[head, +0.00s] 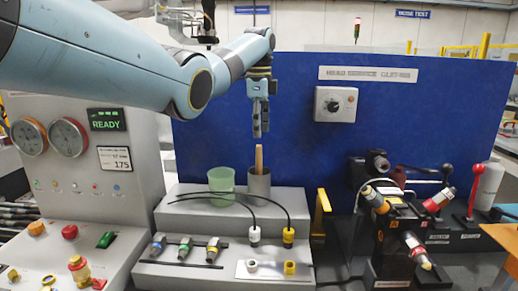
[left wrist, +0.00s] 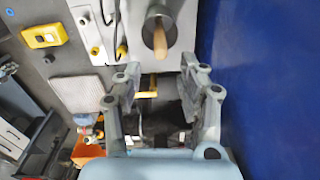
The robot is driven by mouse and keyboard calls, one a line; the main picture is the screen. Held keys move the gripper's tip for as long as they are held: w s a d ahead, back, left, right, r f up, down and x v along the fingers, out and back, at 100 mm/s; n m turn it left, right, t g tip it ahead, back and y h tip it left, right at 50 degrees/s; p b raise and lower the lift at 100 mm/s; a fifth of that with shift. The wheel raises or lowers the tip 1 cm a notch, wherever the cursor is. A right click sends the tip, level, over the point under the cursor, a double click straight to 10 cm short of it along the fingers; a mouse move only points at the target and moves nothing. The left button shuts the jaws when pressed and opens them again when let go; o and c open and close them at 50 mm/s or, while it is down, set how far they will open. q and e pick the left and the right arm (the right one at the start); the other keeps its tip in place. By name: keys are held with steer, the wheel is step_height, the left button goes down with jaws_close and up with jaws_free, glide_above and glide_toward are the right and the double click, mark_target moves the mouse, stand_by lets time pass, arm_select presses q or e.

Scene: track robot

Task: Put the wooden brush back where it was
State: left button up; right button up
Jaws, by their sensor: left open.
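The wooden brush (head: 259,158) stands upright in a grey cylindrical holder (head: 259,184) on the upper grey step; only its wooden handle shows. My left gripper (head: 260,128) points down just above the handle, apart from it. In the left wrist view the handle (left wrist: 160,42) sticks out of the dark holder (left wrist: 163,22) at the top. There, my left gripper's fingers (left wrist: 164,76) are spread with nothing between them. My right gripper is not in view.
A green translucent cup (head: 221,180) stands left of the holder. Black cables arch over the step (head: 185,214) to white and yellow plugs. A blue panel (head: 300,120) rises close behind. A black fixture (head: 405,235) with levers stands at right.

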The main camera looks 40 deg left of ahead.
arm_select(q)
steer(key=shift+r+b, duration=0.4)
steer(key=shift+r, duration=1.95)
steer(key=shift+f, duration=0.1)
